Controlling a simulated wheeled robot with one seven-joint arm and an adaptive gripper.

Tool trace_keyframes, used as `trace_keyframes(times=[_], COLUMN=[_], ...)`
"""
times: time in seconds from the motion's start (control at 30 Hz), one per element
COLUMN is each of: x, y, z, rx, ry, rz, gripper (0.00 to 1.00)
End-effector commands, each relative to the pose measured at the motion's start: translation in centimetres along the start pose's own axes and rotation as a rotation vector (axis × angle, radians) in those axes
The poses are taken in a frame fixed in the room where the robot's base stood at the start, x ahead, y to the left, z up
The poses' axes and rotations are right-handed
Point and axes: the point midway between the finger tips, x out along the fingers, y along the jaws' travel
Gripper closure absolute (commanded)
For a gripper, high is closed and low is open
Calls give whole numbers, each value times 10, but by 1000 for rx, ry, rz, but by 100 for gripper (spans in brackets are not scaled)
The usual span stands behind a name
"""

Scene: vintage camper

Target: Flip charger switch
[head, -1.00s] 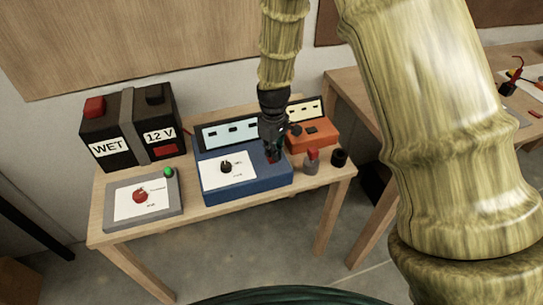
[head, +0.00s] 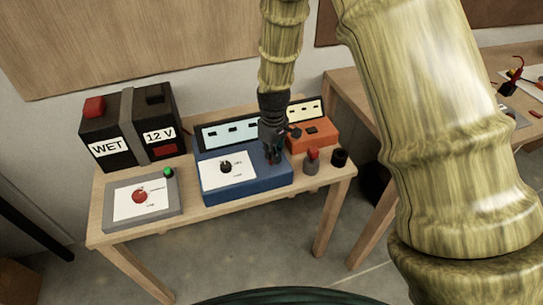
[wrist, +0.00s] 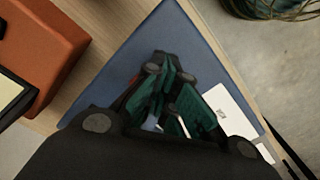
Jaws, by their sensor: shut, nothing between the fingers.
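The blue charger (head: 222,195) stands on the wooden bench, with a white label and a black knob (head: 226,167) on its top and a display panel (head: 230,132) at its back. My gripper (head: 274,157) is shut and empty, pointing down at the right end of the charger's top. In the wrist view its fingers (wrist: 165,112) are together over the blue top. A small red part, perhaps the switch, shows beside the fingers in the wrist view (wrist: 133,80). It is mostly hidden, and I cannot tell its position or whether I touch it.
A black 12 V battery (head: 130,128) and a grey box with a red knob (head: 108,217) stand left on the bench. An orange box (head: 318,133), a red-topped post (head: 311,163) and a black cylinder (head: 340,158) stand close right of my gripper.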

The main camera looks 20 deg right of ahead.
Motion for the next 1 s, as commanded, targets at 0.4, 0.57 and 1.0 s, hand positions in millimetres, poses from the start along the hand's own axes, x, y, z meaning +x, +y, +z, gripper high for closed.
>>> trace_keyframes(times=[0.4, 0.57, 1.0], x=[2, -6, -33], y=[0, 0, 0], z=[0, 0, 0], rx=[0, 0, -1], ry=[-1, -1, 0], rz=[-1, -1, 0], gripper=[100, 100, 100])
